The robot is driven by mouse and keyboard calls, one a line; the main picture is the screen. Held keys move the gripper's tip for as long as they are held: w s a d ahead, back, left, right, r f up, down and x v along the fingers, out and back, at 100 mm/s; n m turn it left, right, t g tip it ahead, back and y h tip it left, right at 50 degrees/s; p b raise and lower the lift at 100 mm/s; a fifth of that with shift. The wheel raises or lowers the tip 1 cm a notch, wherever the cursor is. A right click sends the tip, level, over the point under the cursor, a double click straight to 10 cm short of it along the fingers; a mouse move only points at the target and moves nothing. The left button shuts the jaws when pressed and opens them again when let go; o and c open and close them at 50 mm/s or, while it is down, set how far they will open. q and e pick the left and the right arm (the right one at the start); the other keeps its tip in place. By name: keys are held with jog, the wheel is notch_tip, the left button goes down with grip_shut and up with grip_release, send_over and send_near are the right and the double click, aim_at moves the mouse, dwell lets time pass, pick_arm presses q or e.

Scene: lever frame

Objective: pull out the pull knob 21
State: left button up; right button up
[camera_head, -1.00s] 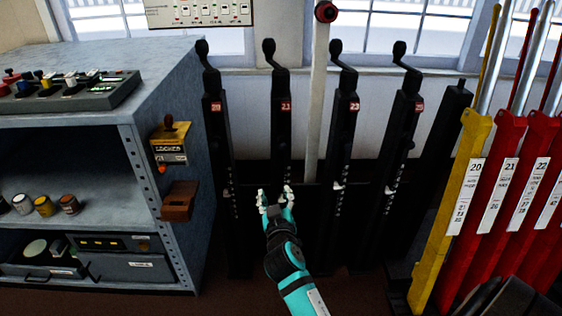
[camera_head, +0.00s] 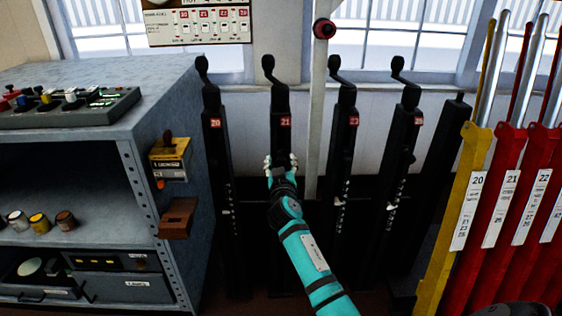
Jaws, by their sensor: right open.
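A tall black post carries a red label 21 (camera_head: 286,121) and a crank handle (camera_head: 268,62) at its top. My right gripper (camera_head: 280,162) is in front of this post, below the label, with its pale fingertips apart on either side of the post. I cannot tell whether it touches the post. No pull knob shows clearly on this post; its lower part is hidden behind my gripper and teal arm. My left gripper is not in view.
Similar black posts stand on both sides, such as the one labelled 20 (camera_head: 215,123) at left. A grey shelf cabinet (camera_head: 170,100) is at far left. Yellow (camera_head: 455,215) and red levers (camera_head: 508,190) stand at right. A pale pole (camera_head: 318,110) with a red knob rises behind.

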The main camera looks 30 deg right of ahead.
jog(key=shift+x, duration=1.05)
grip_shut()
jog(key=shift+v, duration=1.3)
jog(key=shift+f, duration=0.25)
jog(key=c, duration=0.6)
grip_release()
jog(key=o, duration=0.6)
jog(key=shift+r, duration=0.2)
